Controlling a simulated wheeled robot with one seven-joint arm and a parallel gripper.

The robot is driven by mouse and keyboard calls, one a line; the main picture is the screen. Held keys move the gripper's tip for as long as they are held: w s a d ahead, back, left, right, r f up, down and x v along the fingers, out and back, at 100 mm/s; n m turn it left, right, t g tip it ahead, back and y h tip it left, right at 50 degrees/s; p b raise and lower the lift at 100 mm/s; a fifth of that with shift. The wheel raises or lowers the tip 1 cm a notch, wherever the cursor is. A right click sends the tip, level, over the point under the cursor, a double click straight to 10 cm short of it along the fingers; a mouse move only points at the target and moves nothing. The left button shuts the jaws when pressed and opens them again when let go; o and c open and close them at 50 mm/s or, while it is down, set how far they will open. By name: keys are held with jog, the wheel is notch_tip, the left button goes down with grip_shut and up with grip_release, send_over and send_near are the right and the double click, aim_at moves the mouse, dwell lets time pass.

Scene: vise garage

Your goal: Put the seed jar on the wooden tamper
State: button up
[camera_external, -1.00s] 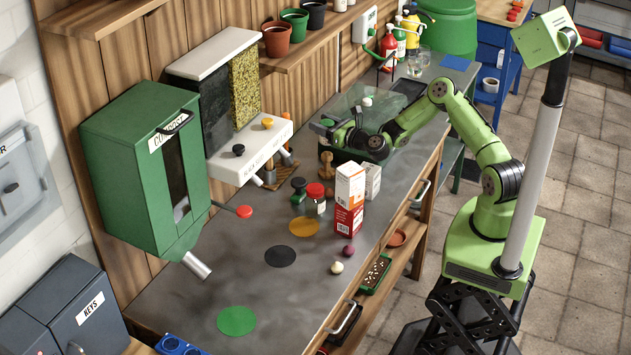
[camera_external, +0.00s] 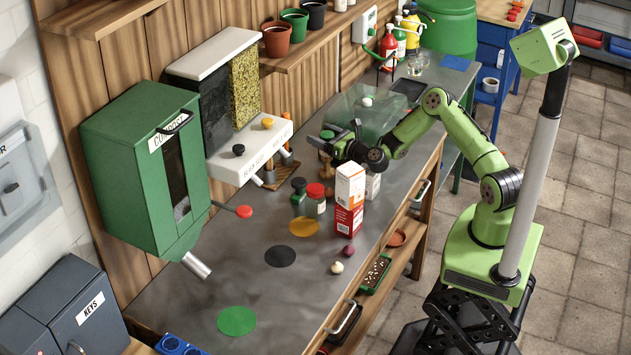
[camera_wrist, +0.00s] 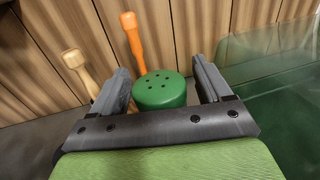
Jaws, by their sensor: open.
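My gripper (camera_external: 338,136) is open above the far part of the grey bench. In the wrist view, a round green lid with several small holes (camera_wrist: 160,88) shows between the open fingers (camera_wrist: 162,78); its body is hidden, and I cannot tell if it belongs to the seed jar. A clear jar with a red lid and pale label (camera_external: 316,199) stands upright on the bench, apart from my gripper. The wooden tamper (camera_external: 326,168) stands upright just below my gripper in the outside view; a pale wooden handle (camera_wrist: 76,64) shows left of the fingers in the wrist view.
A dark green-based item (camera_external: 298,191) and a red-white carton (camera_external: 349,198) stand near the red-lidded jar. An orange-handled tool (camera_wrist: 132,38) leans by the wooden wall. A clear green box (camera_external: 372,112) is right of my gripper.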

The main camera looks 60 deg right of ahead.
jog(key=shift+r, duration=0.1)
jog(key=shift+r, duration=0.15)
jog(key=s+a+b, duration=0.2)
jog(key=s+b, duration=0.7)
jog(key=s, duration=0.2)
jog(key=shift+s+a, duration=0.15)
jog(key=shift+s, duration=0.2)
